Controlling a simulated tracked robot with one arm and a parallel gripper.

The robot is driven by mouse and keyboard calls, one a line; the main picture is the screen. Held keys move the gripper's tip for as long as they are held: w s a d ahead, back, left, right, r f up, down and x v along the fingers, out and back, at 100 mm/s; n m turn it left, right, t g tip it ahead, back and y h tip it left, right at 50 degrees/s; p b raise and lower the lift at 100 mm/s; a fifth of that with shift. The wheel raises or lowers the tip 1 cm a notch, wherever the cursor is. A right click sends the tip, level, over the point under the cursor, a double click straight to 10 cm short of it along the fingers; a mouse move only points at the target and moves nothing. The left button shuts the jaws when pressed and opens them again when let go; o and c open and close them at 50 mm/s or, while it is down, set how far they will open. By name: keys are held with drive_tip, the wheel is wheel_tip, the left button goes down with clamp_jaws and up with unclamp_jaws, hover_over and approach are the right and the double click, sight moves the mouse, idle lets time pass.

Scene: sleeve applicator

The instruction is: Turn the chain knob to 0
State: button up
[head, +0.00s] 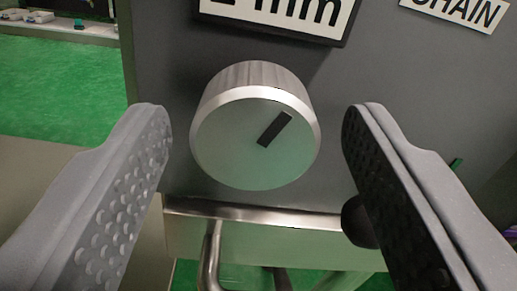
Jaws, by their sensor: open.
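A large silver knob (255,130) with a ridged side and a pale, greenish face is on the dark grey panel (345,95). A dark pointer mark (275,129) on its face slants toward the upper right. My gripper (257,112) is open, with one finger on each side of the knob. A gap shows between the knob and each finger in the picture. The label reading CHAIN (462,12) is at the upper right, partly cut off. No number scale shows around the knob.
A display reading "mm" (290,12) is above the knob, cut off at the top. A metal edge (250,213) and a bent metal tube (211,258) are below. A dark round part (358,222) is beside the right finger. Green floor (65,95) shows at left.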

drive_tip(key=shift+s+f, duration=0.15)
drive_tip(key=shift+s, duration=0.45)
drive_tip(key=p+v, duration=0.1)
drive_tip(key=v, duration=1.1)
drive_tip(key=shift+s, duration=0.25)
drive_tip(key=shift+d, duration=0.15)
